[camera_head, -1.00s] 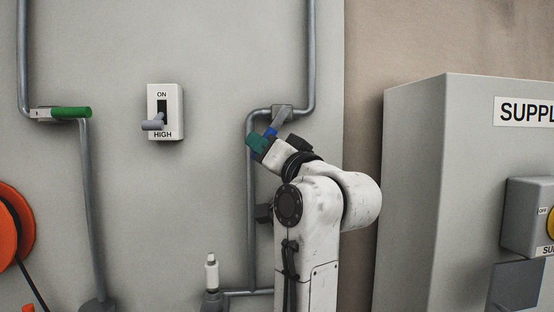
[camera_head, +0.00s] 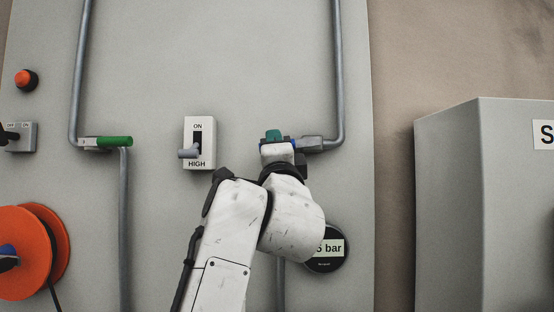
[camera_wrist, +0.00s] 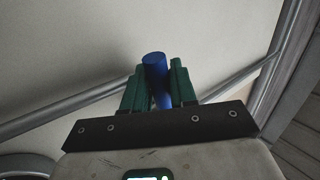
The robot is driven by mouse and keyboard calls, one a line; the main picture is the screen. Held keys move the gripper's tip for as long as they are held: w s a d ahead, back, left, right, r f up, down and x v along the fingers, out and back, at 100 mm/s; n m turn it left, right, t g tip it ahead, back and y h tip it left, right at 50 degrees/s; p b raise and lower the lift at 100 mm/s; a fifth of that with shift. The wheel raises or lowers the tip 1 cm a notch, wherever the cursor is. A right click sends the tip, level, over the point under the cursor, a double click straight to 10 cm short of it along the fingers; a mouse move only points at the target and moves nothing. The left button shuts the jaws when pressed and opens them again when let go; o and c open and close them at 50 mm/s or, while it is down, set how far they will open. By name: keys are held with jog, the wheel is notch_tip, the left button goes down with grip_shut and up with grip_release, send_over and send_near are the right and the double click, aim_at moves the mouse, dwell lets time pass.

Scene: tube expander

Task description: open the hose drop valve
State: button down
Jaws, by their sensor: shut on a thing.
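The valve with the blue handle has its grey body (camera_head: 312,144) on the right-hand wall pipe, near the bend. Its lever points left, close to level, in the head view. My gripper (camera_head: 273,136), with green fingers, is at the lever's left end and hides most of the handle. In the wrist view the blue handle (camera_wrist: 155,66) stands between the two green fingers of my gripper (camera_wrist: 158,85), which are shut on it.
A white ON/HIGH switch (camera_head: 198,144) is on the wall left of my gripper. A green-handled valve (camera_head: 114,142) is on the left pipe. An orange reel (camera_head: 25,252) is at lower left. A round gauge (camera_head: 327,250) is below right. A grey cabinet (camera_head: 445,200) stands at right.

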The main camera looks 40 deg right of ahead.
jog(key=shift+r+m+g+h, duration=0.3)
jog(key=shift+m+h, duration=0.25)
jog(key=shift+m, duration=0.2)
jog(key=shift+r+m+g+h, duration=0.2)
jog(key=shift+m+g+h, duration=0.1)
jog(key=shift+m+h, duration=0.35)
jog(key=c, duration=1)
grip_release()
jog(key=shift+c, duration=0.2)
jog(key=shift+s+a+f, duration=0.15)
jog(key=shift+s+f, duration=0.05)
jog(key=b+v, duration=0.4)
jog(key=v, duration=0.6)
jog(key=shift+s+r, duration=0.1)
jog(key=shift+s, duration=0.05)
